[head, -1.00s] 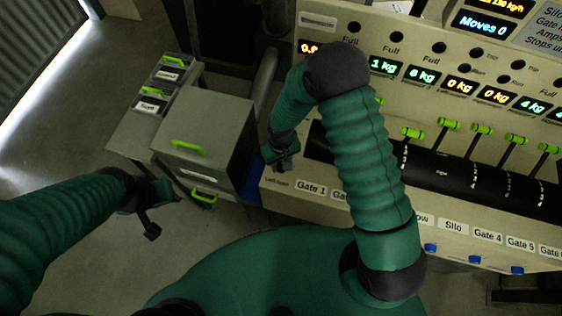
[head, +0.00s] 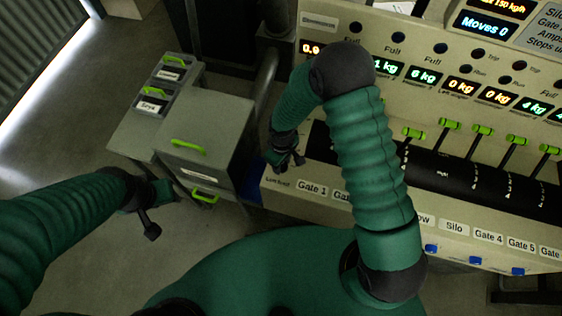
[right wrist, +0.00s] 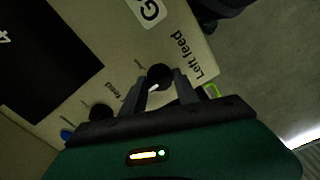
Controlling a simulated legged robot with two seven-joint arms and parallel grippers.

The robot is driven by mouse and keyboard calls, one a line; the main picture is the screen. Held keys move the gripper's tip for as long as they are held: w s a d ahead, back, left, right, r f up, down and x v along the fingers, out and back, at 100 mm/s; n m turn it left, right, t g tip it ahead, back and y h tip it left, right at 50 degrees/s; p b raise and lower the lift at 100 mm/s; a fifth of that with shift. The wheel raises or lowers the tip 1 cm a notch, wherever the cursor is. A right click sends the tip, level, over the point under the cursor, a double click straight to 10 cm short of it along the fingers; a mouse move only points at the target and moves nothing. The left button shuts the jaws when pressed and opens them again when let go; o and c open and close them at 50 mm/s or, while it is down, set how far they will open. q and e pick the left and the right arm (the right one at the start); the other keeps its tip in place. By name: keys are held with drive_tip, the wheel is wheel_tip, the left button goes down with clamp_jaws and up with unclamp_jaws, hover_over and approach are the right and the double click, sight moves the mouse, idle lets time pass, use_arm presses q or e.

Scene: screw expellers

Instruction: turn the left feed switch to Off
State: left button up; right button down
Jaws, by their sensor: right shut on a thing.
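The left feed switch (right wrist: 160,74) is a round black knob with a pale pointer mark, beside the "Left feed" label on the beige panel. My right gripper (right wrist: 161,86) has one finger on each side of this knob and is shut on it. In the head view my right gripper (head: 290,162) is at the panel's left front corner, above the "Gate 1" label; the knob is hard to make out there. My left gripper (head: 162,208) is open and empty over the floor at the left.
A second black knob (right wrist: 100,112) and a blue button (right wrist: 67,135) lie along the same panel. Green-handled levers (head: 448,124) stand on the console to the right. A grey drawer cabinet (head: 208,130) stands left of the console. The floor by my left arm is clear.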

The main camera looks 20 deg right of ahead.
drive_tip(key=shift+s, duration=0.15)
drive_tip(key=c, duration=1.4)
unclamp_jaws()
drive_tip(key=o, duration=0.5)
drive_tip(key=shift+d, duration=0.1)
drive_tip(key=shift+c, duration=0.2)
drive_tip(key=shift+r, duration=0.2)
wheel_tip(320, 180, up, 16)
drive_tip(key=b, duration=0.1)
drive_tip(key=shift+r+b, duration=0.2)
drive_tip(key=shift+b, duration=0.15)
